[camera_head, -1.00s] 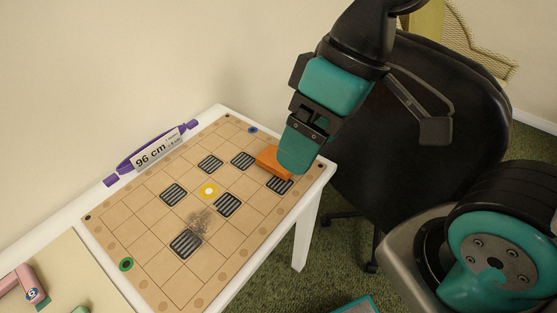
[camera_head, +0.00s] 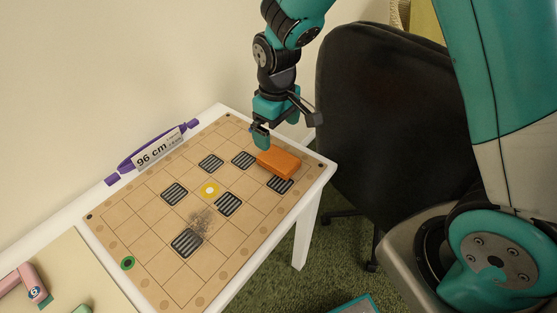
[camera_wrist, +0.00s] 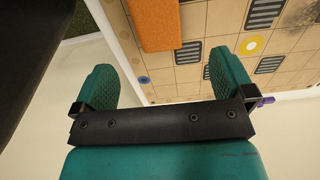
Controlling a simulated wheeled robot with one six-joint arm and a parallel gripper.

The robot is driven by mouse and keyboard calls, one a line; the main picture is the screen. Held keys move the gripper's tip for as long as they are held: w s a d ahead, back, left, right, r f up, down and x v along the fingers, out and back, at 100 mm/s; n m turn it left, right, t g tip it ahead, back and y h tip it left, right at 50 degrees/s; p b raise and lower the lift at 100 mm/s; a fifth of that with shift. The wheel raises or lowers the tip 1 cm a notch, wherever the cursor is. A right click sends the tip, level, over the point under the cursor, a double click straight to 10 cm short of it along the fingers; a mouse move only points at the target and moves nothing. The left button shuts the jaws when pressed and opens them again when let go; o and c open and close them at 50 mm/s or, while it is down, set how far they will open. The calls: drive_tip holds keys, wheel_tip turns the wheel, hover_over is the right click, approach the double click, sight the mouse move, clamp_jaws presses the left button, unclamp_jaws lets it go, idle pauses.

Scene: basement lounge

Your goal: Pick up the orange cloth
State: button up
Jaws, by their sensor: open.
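The orange cloth (camera_head: 279,164) is a block-shaped orange piece lying on the tan board near its right edge. It partly covers a dark striped square. In the wrist view the cloth (camera_wrist: 156,22) is at the top, ahead of my gripper and between the lines of its two fingers. My gripper (camera_head: 261,138) is above the board, just behind and left of the cloth in the head view. Its two teal fingers (camera_wrist: 166,82) are spread wide with nothing between them. They look apart from the cloth; the exact gap is hard to judge.
The tan board (camera_head: 150,222) has several striped squares, a yellow ring (camera_head: 210,190) and a green ring (camera_head: 128,263). A purple-ended sign reading 96 cm (camera_head: 152,152) lies along the table's wall side. A black chair (camera_head: 385,120) stands close to the right. Pink objects (camera_head: 22,287) are at lower left.

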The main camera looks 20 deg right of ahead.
hover_over(278, 157)
drive_tip(key=f, duration=0.5)
drive_tip(key=shift+s+a, duration=0.2)
drive_tip(key=shift+s, duration=0.05)
drive_tip(key=shift+w+d+f, duration=0.1)
drive_tip(key=shift+f, duration=1.25)
drive_tip(key=shift+w+d+f, duration=0.1)
drive_tip(key=shift+f, duration=1.25)
drive_tip(key=c, duration=1)
